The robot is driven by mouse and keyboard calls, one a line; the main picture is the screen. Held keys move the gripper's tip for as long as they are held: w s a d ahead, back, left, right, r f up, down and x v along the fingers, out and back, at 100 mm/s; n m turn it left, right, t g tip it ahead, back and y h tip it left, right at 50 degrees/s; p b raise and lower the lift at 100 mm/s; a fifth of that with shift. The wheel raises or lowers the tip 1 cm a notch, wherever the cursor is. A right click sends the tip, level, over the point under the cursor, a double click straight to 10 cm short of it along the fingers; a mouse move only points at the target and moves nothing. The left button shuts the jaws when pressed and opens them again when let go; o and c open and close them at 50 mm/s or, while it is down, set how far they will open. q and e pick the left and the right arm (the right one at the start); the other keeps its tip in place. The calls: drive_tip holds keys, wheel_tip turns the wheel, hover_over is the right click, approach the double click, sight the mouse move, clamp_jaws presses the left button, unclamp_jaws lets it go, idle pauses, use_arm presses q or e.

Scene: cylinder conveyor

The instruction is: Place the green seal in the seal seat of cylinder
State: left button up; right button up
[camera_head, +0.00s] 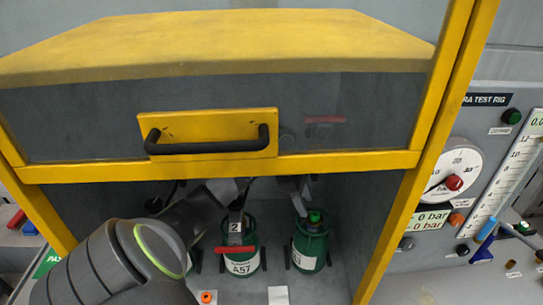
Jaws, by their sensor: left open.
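Two green cylinders stand upright under the yellow-framed hood. The middle cylinder (242,264) has a white label reading A57 and a tag with a 2. The right cylinder (310,250) has a small bright green piece (315,216) at its top; I cannot tell whether this is the green seal. Part of another labelled cylinder shows behind my arm. My left arm reaches in from the left, under the hood's lower bar. My left gripper (268,194) is open above the cylinders, with its upper part hidden by the bar. My right gripper is not in view.
The yellow hood frame (330,163) with a black handle (210,144) crosses above the cylinders. An orange piece (207,297) and a white card (278,296) lie in front.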

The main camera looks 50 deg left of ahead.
use_arm(q)
drive_tip(key=s+a+b, duration=0.4)
drive_tip(key=a, duration=0.5)
drive_tip(key=shift+s, duration=0.35)
drive_tip(key=shift+d, duration=0.1)
